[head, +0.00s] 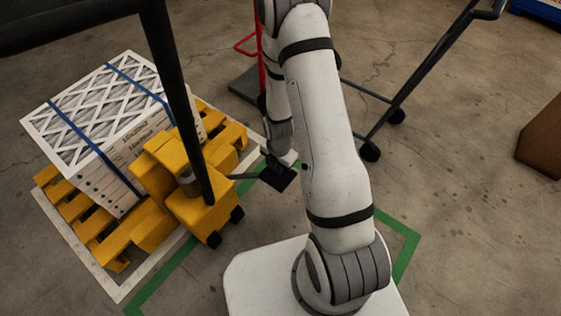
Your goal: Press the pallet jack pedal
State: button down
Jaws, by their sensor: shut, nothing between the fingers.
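The yellow pallet jack (203,212) stands at left, with its dark handle rising toward the top of the head view. A thin grey bar extends right from its body and meets a flat black pad, which looks like the pedal (279,180). My gripper (275,163) points down from the wrist, right at the pad's upper edge. It is shut and empty. Its fingertips are small and dark, and they blend with the pad. I cannot tell whether they touch it or how far the pedal is down.
Strapped boxed filters (100,112) sit on a yellow pallet (231,136) at left. Green floor tape (170,276) runs around this area. A red-framed hand truck (245,86) and a dark wheeled frame (398,112) stand behind my arm. A brown box (545,142) is at far right. The right floor is open.

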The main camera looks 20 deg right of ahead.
jog(key=shift+f, duration=0.35)
